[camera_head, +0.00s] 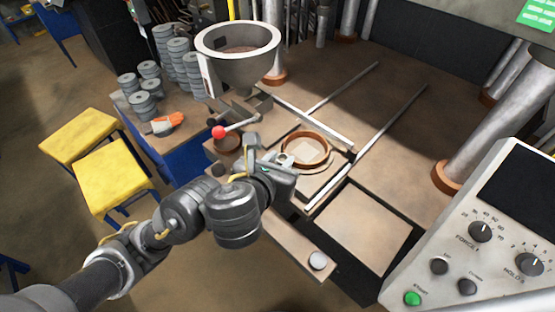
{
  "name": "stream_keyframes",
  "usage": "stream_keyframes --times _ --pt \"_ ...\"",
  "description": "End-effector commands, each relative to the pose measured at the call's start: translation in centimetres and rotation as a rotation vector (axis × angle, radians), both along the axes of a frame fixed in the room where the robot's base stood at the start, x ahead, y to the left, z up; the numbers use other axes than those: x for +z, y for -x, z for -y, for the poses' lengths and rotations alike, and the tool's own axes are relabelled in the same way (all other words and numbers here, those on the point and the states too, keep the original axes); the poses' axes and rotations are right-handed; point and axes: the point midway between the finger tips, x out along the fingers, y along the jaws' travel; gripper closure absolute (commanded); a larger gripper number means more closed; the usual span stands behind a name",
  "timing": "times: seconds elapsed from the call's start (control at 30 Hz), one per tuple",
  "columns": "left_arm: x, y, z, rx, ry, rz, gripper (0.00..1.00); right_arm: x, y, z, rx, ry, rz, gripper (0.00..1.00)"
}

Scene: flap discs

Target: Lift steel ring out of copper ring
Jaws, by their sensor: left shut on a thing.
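My left gripper (286,160) is at the copper ring's left rim, shut on a thin silvery edge that looks like the steel ring. The gripper and wrist hide most of this edge, and I cannot tell whether it is clear of the copper ring. My right gripper is not in view.
A grey hopper (240,72) and a red-knobbed lever (219,132) stand close behind my left gripper. Metal rails (375,140) run along the bed. A control panel (490,230) is at the right. Stacked discs (180,60) and yellow stools (110,178) are at the left.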

Motion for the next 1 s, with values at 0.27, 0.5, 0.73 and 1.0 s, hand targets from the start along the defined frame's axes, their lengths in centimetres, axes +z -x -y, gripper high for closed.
stream_keyframes --times 0.27,0.5,0.73,1.0 --pt "1.4 0.0 0.0 0.002 0.005 0.001 1.00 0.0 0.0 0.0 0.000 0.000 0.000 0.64" --pt "3.5 0.0 -0.1 0.004 0.003 0.001 1.00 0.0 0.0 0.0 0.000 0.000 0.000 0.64" --pt "5.5 0.0 -0.1 0.004 0.005 0.001 1.00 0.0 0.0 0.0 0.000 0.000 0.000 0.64" --pt "7.0 0.0 -0.2 0.005 0.002 0.000 1.00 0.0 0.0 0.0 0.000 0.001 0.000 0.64"
